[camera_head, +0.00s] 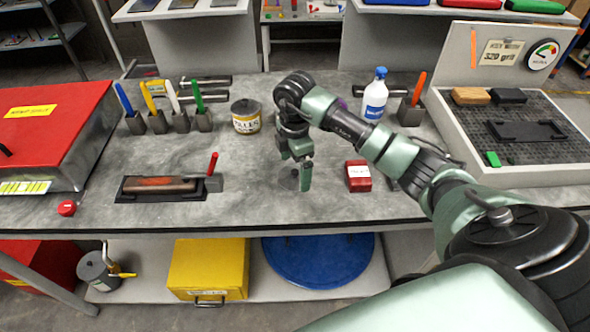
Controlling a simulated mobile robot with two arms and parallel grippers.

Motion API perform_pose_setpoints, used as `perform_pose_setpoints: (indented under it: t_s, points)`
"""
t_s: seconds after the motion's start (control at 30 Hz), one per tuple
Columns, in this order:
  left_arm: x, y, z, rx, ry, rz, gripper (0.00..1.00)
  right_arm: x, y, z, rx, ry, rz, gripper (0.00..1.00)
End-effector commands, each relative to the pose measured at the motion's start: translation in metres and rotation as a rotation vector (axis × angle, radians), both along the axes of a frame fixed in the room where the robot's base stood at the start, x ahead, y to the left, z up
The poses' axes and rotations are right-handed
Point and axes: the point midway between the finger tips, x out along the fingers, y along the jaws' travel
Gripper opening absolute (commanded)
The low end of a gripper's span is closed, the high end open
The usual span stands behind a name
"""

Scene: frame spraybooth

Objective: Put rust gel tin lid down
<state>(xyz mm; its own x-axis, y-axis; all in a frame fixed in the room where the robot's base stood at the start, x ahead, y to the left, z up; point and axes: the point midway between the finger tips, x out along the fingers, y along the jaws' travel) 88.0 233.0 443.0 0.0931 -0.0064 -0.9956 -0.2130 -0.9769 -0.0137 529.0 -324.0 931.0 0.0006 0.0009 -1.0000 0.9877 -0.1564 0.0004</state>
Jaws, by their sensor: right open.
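My right gripper (303,182) hangs low over the middle of the grey workbench, pointing down. Its jaws are open, and I see nothing held between them. A dark round patch shows just behind the fingers; I cannot tell whether it is the lid or a shadow. A small red round item (67,208) lies at the bench's front left; I cannot tell whether it is the rust gel tin or its lid. A tin labelled filler (246,122) stands upright behind and left of the gripper. My left gripper is not in view.
A black tray (130,191) with a rusty piece lies left. A red box (358,180) sits right of the gripper. A white bottle (375,100) and several tool holders line the back. A red cabinet (60,115) and a sanding station (470,140) flank the bench.

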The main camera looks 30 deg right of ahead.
Motion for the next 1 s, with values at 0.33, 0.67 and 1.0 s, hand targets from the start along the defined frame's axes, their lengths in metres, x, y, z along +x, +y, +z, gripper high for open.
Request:
perform_pose_setpoints:
  t_s: [0.33, 0.67, 1.0]
  points:
    - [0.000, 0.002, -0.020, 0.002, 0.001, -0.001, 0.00, 0.001, -0.001, 0.073, -0.001, -0.007, 0.000, 1.00]
    - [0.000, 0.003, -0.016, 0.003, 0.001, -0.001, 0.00, 0.000, -0.001, 0.108, -0.002, -0.002, -0.001, 1.00]
    - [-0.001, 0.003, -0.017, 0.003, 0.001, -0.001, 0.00, 0.000, 0.000, 0.107, 0.000, -0.001, 0.000, 1.00]
